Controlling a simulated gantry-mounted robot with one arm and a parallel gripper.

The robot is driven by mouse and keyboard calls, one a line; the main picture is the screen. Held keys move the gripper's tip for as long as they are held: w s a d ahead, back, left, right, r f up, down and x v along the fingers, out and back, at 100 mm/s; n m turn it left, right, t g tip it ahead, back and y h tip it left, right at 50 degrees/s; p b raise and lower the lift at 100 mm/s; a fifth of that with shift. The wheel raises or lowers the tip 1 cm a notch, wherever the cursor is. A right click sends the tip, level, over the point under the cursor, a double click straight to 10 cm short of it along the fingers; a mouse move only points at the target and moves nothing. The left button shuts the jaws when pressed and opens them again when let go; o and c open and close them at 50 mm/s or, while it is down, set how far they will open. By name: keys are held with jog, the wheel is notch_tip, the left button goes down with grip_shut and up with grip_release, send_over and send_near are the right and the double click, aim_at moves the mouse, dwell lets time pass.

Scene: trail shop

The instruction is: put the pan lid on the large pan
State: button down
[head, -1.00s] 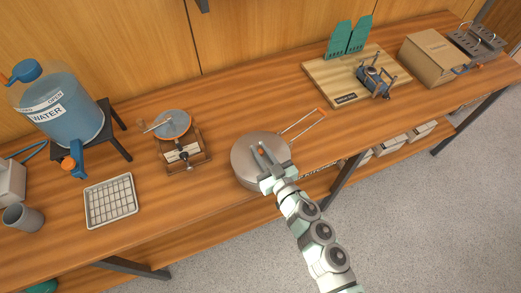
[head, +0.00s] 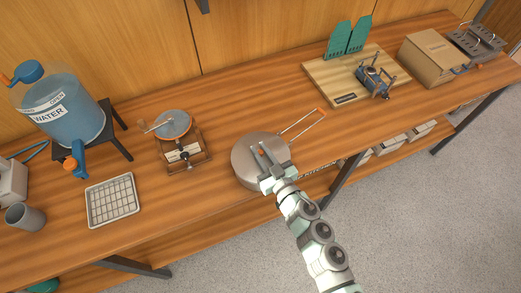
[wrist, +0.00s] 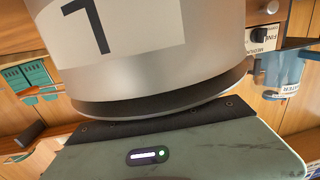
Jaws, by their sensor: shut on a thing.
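The large pan, with a long wire handle (head: 303,124) tipped in orange, sits near the front edge of the bench in the head view. A round silver-grey top, which looks like the pan lid (head: 245,160), covers its opening. I cannot tell whether the lid rests fully on the rim. My gripper (head: 261,149) is over the middle of the lid, shut on what looks like its knob, which the fingers mostly hide. The wrist view shows neither fingertips nor lid clearly; a silver cylinder marked 7 and a grey-green housing fill it.
A grinder-like device (head: 182,155) stands left of the pan. Further left are a wire-grid tray (head: 111,200), a grey cup (head: 24,217) and a water jug (head: 68,120). A wooden board (head: 325,82) with a blue stove lies behind right, beside a cardboard box (head: 432,60).

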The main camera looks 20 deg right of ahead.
jog(key=shift+d+f, duration=0.1)
jog(key=shift+f, duration=0.4)
dwell(0.3)
jog(key=c, duration=1.3)
grip_release()
jog(key=shift+o, duration=0.2)
jog(key=s+d, duration=0.1)
jog(key=s, duration=0.9)
jog(key=shift+s+r+p, duration=0.3)
jog(key=shift+s+p, duration=0.05)
